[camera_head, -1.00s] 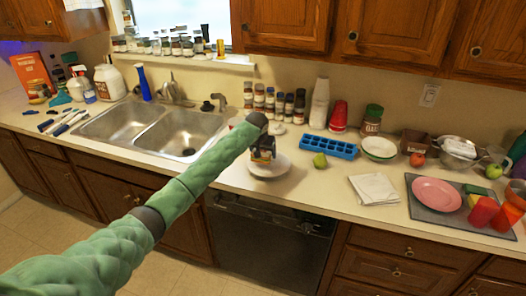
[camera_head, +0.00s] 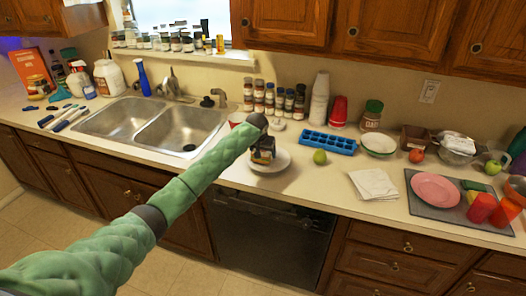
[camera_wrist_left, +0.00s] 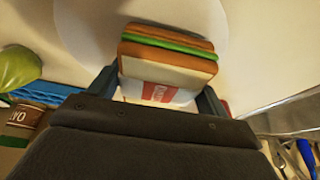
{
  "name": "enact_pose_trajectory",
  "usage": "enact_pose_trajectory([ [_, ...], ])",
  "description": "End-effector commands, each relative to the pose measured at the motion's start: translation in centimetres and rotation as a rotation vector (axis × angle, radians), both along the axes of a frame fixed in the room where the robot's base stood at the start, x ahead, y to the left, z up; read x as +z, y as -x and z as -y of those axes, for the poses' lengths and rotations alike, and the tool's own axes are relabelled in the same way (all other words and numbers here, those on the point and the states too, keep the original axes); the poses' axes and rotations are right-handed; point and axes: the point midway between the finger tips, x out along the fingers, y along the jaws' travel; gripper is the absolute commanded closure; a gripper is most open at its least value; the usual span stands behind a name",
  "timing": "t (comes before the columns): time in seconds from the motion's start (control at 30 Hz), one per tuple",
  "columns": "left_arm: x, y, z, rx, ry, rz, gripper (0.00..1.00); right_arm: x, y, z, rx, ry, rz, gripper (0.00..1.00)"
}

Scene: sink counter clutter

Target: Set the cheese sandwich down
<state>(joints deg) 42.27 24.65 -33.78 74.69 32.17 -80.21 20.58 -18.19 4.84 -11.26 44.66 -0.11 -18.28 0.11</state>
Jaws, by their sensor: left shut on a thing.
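The cheese sandwich (camera_wrist_left: 168,58), with brown bread and a green layer, shows between the fingers of my left gripper (camera_wrist_left: 163,95) in the left wrist view. The gripper is shut on it. In the head view, my left gripper (camera_head: 263,155) points down over a white plate (camera_head: 284,161) on the counter, and the sandwich there is small and mostly hidden by the fingers. I cannot tell whether the sandwich touches the plate. The pale plate (camera_wrist_left: 200,14) also shows behind the sandwich in the wrist view. My right gripper is not in view.
A green fruit (camera_head: 320,157) and a blue ice tray (camera_head: 328,143) lie right of the plate. Spice jars (camera_head: 279,101) stand behind it; the sink (camera_head: 180,130) is to the left. White napkins (camera_head: 374,184) lie farther right. The counter's front strip is clear.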

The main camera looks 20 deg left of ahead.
Motion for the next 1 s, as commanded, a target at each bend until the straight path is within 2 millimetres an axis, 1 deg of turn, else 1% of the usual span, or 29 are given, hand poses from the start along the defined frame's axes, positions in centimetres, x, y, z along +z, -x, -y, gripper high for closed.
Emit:
enact_pose_trajectory([
  [0.03, 0.0, 0.0, 0.0, 0.0, 0.0, 0.0, 0.21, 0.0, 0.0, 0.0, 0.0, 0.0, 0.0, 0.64],
  [0.13, 0.0, 0.0, 0.0, 0.0, 0.0, 0.0, 0.01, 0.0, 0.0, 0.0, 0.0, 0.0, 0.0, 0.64],
  [0.47, 0.2, 0.0, 0.0, 0.0, -0.001, 0.001, 0.01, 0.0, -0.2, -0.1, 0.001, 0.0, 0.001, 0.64],
  [0.6, 1.4, 0.0, -0.1, 0.0, -0.002, 0.002, 0.01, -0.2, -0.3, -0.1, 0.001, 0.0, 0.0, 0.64],
  [0.63, 1.5, 0.1, -0.1, -0.001, -0.001, 0.002, 0.01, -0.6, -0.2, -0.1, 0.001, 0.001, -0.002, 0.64],
  [0.67, 1.9, 0.3, -0.1, -0.001, 0.0, 0.003, 0.01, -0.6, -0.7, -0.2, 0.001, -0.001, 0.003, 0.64],
  [0.7, 2.5, 0.6, -0.1, -0.002, -0.001, 0.002, 0.01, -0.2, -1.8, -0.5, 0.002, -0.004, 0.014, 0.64],
  [0.8, 4.3, 1.3, -0.1, -0.001, 0.001, 0.004, 0.01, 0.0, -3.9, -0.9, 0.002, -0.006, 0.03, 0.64],
  [1.0, 8.0, 2.8, -0.2, -0.001, -0.001, 0.004, 0.01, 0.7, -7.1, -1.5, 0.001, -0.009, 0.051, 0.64],
])
